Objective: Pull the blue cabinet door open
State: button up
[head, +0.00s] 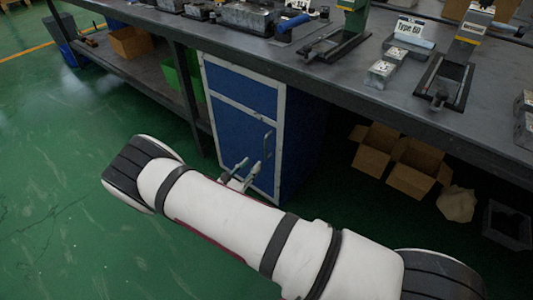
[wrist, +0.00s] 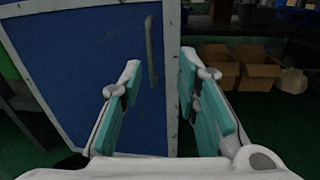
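The blue cabinet (head: 242,113) stands under the workbench, with a white-edged blue front that looks shut. Its door (wrist: 85,70) fills the left of the wrist view. The upright bar handle (head: 267,143) is near the door's right edge; it also shows in the wrist view (wrist: 151,50). My gripper (head: 238,172) is in front of the lower door, partly hidden by my arm. In the wrist view my gripper (wrist: 158,85) is open, with its two teal-padded fingers apart. The handle appears between the fingertips, beyond them; I cannot tell the exact gap. Nothing is held.
The workbench (head: 345,90) overhangs the cabinet and carries tools and metal blocks. Open cardboard boxes (head: 376,150) lie under it at right, beside a crumpled bag (head: 456,203). A green bin (head: 176,78) is left of the cabinet. Green floor (head: 60,200) is clear at left.

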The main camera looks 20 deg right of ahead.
aim_at(266, 157)
jog(key=shift+n+t+y, duration=0.4)
jog(key=shift+n+t, duration=0.1)
jog(key=shift+n, duration=0.3)
jog(key=f+b+x, duration=0.1)
jog(key=x, duration=0.3)
jog(key=f+b+x, duration=0.1)
jog(key=x, duration=0.3)
jog(key=f+b+x, duration=0.1)
jog(key=b+x, duration=0.1)
jog(key=x, duration=0.3)
jog(key=shift+w+a+f, duration=0.1)
jog(key=shift+w+a, duration=0.05)
jog(key=shift+w, duration=0.2)
jog(key=shift+c, duration=0.6)
grip_shut()
